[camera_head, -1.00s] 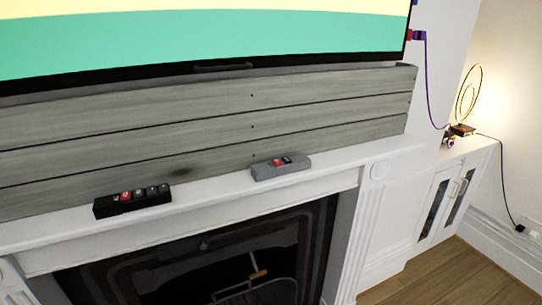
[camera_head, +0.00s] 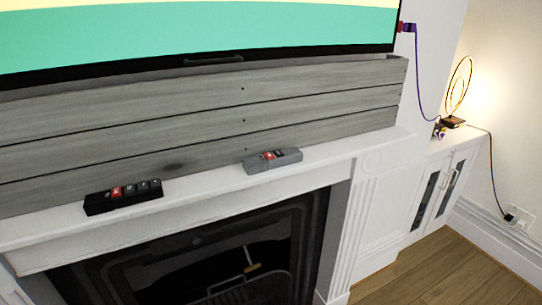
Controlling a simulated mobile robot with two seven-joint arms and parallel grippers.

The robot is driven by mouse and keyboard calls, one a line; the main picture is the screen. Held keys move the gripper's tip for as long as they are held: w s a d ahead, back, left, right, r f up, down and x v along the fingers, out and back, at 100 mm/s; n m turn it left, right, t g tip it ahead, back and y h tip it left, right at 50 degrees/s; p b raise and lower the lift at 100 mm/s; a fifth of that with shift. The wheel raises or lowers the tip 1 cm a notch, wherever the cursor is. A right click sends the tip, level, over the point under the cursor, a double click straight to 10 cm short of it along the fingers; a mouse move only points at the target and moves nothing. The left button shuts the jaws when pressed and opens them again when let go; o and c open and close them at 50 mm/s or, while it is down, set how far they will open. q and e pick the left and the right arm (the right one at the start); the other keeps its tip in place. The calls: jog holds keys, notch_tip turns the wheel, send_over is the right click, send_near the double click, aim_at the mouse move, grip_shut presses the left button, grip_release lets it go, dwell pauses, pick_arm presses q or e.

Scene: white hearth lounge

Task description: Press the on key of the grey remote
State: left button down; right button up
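The grey remote (camera_head: 272,161) lies on the white mantel shelf (camera_head: 210,196), right of the middle. It has a red key (camera_head: 267,156) and a dark key (camera_head: 279,153) side by side on its top. I cannot read which key is marked on. A black remote (camera_head: 123,197) with one red key and several dark keys lies farther left on the same shelf. Neither of my grippers shows in the head view.
A large screen (camera_head: 190,38) hangs above grey wooden boards (camera_head: 200,122) behind the shelf. The dark fireplace (camera_head: 200,265) opens below. A white cabinet (camera_head: 440,190) with a lit lamp (camera_head: 457,100) stands at the right. Wooden floor (camera_head: 420,275) is bare at the lower right.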

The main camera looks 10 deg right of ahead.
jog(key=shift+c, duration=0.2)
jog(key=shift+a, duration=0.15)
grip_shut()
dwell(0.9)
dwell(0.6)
